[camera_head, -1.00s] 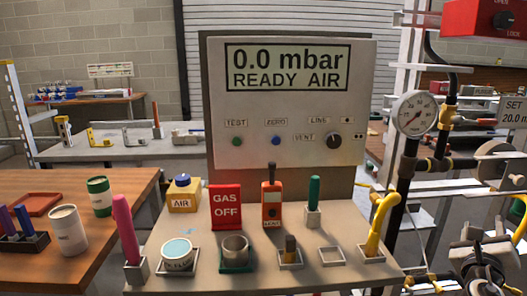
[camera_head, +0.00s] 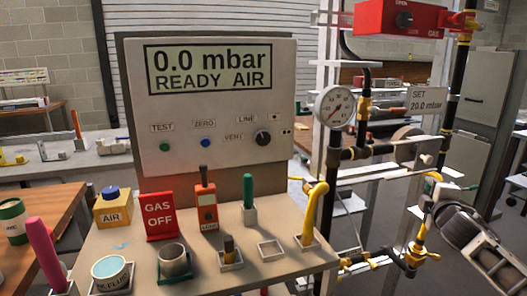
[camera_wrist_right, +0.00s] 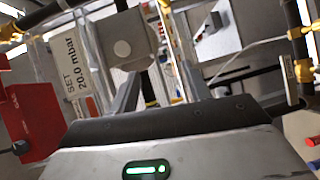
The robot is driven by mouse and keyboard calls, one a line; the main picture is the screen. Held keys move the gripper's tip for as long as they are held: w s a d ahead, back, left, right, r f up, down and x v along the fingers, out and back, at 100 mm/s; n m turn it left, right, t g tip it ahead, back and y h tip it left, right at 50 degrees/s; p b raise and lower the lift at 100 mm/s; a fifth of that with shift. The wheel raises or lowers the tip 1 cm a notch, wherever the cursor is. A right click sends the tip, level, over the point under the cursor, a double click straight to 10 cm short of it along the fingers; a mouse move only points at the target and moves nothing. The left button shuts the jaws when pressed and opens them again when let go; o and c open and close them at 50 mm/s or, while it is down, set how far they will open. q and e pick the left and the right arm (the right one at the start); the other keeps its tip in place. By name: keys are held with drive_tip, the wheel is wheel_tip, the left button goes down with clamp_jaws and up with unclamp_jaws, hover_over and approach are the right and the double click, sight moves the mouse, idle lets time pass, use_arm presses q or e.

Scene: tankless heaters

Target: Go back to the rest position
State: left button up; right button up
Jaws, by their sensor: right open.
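My right gripper (camera_head: 450,200) is at the lower right of the head view, in front of the pipework, with its fingers toward the upper left. In the right wrist view its two grey fingers (camera_wrist_right: 160,85) stand apart, with nothing seen between them. My left gripper is not in view. The test panel (camera_head: 215,110) reads 0.0 mbar and READY AIR. The red control box (camera_head: 400,18) is above the pipes and also shows at the left of the wrist view (camera_wrist_right: 32,120).
A pressure gauge (camera_head: 335,106), black pipes with brass fittings and a SET 20.0 mbar sign (camera_head: 415,101) are beside my right gripper. The bench (camera_head: 215,270) holds several tools, a GAS OFF sign (camera_head: 160,215) and a yellow AIR bottle (camera_head: 113,211). A wooden table is at left.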

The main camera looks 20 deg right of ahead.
drive_tip(key=s+a+f+m+g+y, duration=0.1)
drive_tip(key=s+a+f+m+y, duration=0.25)
drive_tip(key=a+f, duration=0.7)
drive_tip(key=s+a+f+m+g+y, duration=0.1)
drive_tip(key=s+a+f+m+y, duration=0.25)
drive_tip(key=a+f, duration=0.65)
drive_tip(key=s+a+f+m+g+y, duration=0.1)
drive_tip(key=s+a+y, duration=0.1)
drive_tip(key=s+a, duration=0.7)
drive_tip(key=s+a+f+m+g+y, duration=0.1)
drive_tip(key=s+a+f+y, duration=0.1)
drive_tip(key=s+a, duration=0.7)
drive_tip(key=a, duration=0.5)
drive_tip(key=shift+s+a, duration=0.15)
drive_tip(key=shift+a, duration=0.2)
